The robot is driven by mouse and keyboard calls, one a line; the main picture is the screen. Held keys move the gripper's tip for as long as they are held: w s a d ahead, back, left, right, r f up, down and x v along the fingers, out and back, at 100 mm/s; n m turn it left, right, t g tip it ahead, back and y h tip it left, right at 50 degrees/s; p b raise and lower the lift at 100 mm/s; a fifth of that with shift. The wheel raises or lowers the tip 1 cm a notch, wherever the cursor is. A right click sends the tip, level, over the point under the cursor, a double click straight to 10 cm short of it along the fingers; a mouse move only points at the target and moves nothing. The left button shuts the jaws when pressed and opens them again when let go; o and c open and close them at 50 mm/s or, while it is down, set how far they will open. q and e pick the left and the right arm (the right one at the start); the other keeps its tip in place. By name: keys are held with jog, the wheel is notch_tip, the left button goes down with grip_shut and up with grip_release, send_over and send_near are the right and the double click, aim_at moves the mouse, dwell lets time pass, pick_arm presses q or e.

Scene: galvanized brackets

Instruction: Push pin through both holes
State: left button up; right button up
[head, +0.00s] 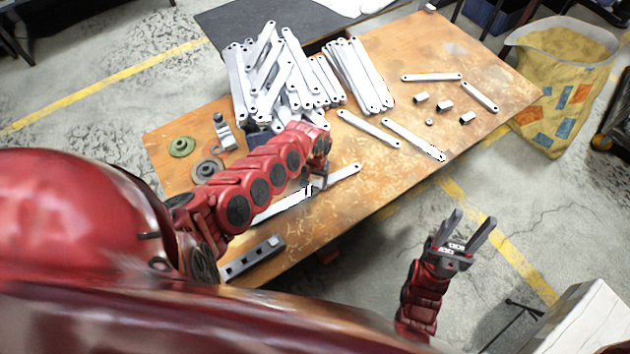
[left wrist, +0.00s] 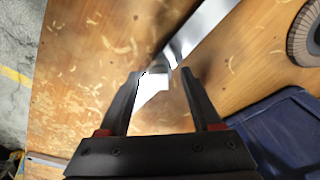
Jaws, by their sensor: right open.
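A flat galvanized bar (head: 345,173) with a hole at its end lies on the workbench (head: 430,45) near its front edge. My left gripper (head: 319,184) is low over this bar and hides its middle. In the left wrist view, its fingertips (left wrist: 161,72) stand apart on either side of a bright metal piece (left wrist: 157,84). I cannot tell whether they grip it, or whether it is a pin or part of the bar. My right gripper (head: 466,232) is open and empty beyond the front edge. Several short metal cylinders (head: 445,105) lie at the bench's right.
A heap of galvanized bars (head: 270,80) fills the bench's back. Loose bars (head: 368,128) lie right of it. A green disc (head: 181,147) and a grey ring (head: 207,169) lie left. A block with holes (head: 252,258) sits near the front edge. A yellow bag (head: 560,90) stands right.

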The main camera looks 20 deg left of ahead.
pick_arm(q)
notch_tip(320, 180, up, 17)
jog(key=p, duration=0.8)
jog(key=shift+r, duration=0.2)
